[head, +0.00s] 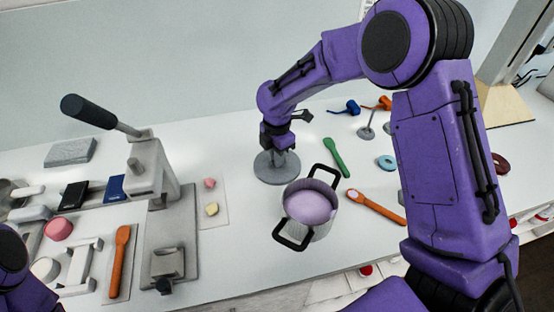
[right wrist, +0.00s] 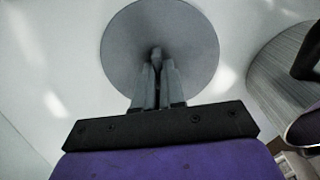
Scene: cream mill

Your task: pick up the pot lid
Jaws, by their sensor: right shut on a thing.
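The pot lid (head: 277,170) is a round grey disc with a central knob, behind and to the left of the pot in the head view. It also shows in the right wrist view (right wrist: 122,40). My right gripper (head: 277,146) is directly above it, with both fingers (right wrist: 157,75) closed around its knob. In the head view I cannot tell whether the lid touches the table. The pot (head: 310,207), with black handles and a pale purple content, stands uncovered in front of the lid. My left arm shows only at the lower left edge; its gripper is out of view.
A lever press (head: 153,170) stands on the left of the white table. A board with pink and yellow pieces (head: 212,220) lies between press and pot.

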